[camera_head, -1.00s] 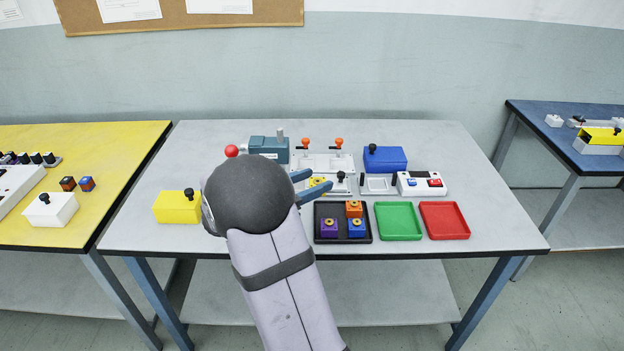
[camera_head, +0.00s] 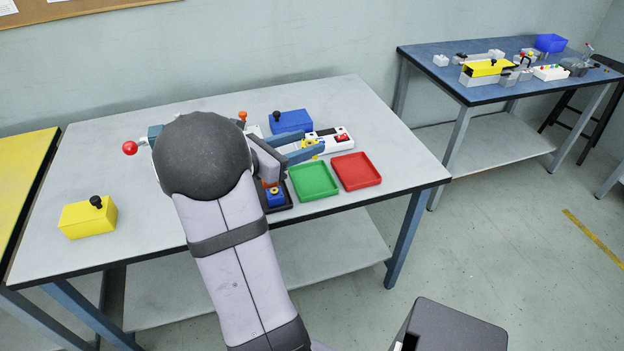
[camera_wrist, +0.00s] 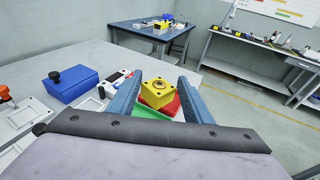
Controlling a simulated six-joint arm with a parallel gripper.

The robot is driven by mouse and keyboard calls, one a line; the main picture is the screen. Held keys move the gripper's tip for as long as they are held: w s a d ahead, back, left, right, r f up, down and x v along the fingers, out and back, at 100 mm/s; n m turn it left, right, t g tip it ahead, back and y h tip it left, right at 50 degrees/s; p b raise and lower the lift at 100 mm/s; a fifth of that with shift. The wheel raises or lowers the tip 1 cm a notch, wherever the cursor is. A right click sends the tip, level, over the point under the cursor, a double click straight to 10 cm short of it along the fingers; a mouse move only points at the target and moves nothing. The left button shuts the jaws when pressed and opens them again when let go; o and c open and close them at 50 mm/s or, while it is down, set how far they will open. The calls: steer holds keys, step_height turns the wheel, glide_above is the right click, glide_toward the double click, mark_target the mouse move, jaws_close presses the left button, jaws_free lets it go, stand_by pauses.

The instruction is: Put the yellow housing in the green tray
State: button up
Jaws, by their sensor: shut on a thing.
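The yellow housing (camera_wrist: 157,94) is a small block with a round hole in its top, held between the two blue fingers of my gripper (camera_wrist: 157,98). In the head view a bit of the housing (camera_head: 308,144) shows between the fingertips (camera_head: 305,146). The green tray (camera_head: 314,182) is empty and lies on the table in front of the fingers. In the wrist view the housing hides much of the green tray (camera_wrist: 149,114). The housing appears above the table, not in the tray.
The red tray (camera_head: 357,170) is empty, right of the green one. A black tray (camera_head: 286,208) with a blue housing (camera_head: 275,197) is left of it, partly hidden by my arm. Behind are a white switch box (camera_head: 330,139) and a blue box (camera_head: 291,122). A yellow box (camera_head: 88,217) stands far left.

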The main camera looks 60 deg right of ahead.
steer(key=s+d+r, duration=0.1)
steer(key=s+d, duration=0.1)
steer(key=s, duration=0.6)
steer(key=w+f+n+t, duration=0.1)
steer(key=w+t, duration=0.1)
steer(key=w+f+n+t, duration=0.1)
steer(key=w+n, duration=0.1)
steer(key=w+f+n+t+h, duration=0.1)
steer(key=w+f+t, duration=0.1)
steer(key=shift+w+a+t+p, duration=0.15)
steer(key=shift+a+t+p, duration=0.15)
steer(key=shift+p, duration=0.05)
steer(key=shift+f+b, duration=0.35)
steer(key=shift+f, duration=2.6)
steer(key=shift+f, duration=0.1)
steer(key=shift+f+b, duration=0.3)
steer(key=shift+f, duration=1.65)
steer(key=shift+f, duration=0.1)
